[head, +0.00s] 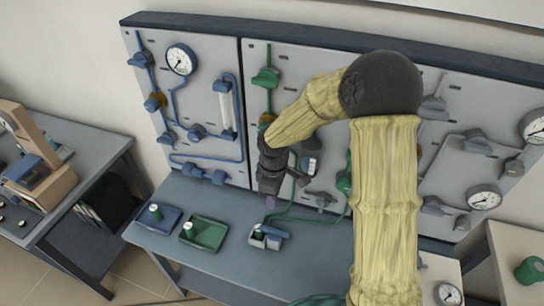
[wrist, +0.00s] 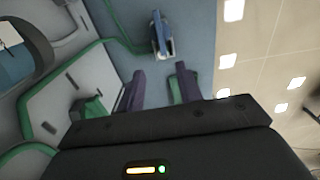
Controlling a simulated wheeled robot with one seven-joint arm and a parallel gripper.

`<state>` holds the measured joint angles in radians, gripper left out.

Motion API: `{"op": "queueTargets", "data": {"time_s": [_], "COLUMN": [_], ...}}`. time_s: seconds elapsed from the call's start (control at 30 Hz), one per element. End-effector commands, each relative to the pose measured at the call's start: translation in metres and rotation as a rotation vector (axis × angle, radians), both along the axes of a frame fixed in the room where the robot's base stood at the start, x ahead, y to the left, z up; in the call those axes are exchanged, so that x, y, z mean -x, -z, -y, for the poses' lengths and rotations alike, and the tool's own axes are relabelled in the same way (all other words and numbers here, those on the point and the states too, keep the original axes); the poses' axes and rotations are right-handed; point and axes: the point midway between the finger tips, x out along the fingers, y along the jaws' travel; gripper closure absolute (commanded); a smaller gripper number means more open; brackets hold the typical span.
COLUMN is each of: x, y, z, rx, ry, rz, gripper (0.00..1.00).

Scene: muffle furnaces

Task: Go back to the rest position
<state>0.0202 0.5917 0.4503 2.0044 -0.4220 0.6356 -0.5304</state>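My gripper (head: 270,201) hangs over the blue-grey bench (head: 215,262), in front of the wall panel, at the end of my arm in its yellowish cover. In the wrist view, the two dark purple fingers of my gripper (wrist: 160,71) stand apart with nothing between them. A small blue-and-white fitting with a blue lever (head: 270,233) is on the bench just below the gripper in the head view. It also shows beyond the fingertips in the wrist view (wrist: 162,35), apart from them.
The panel (head: 205,105) behind carries gauges, valves and pipes. Another table (head: 90,165) stands at left. A white surface with a green object (head: 530,269) is at right.

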Motion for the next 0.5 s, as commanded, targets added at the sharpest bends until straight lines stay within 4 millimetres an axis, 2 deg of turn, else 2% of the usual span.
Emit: {"op": "queueTargets", "data": {"time_s": [0.17,0.27,0.37,0.5], "x": [0.001,0.006,0.017,0.043], "y": [-0.001,-0.007,-0.018,-0.039], "z": [0.002,0.010,0.028,0.062], "rx": [0.001,0.005,0.010,0.004], "ry": [0.009,0.059,0.177,0.433], "rz": [0.002,0.011,0.029,0.073], "gripper": [0.65,0.65,0.65,0.65]}}
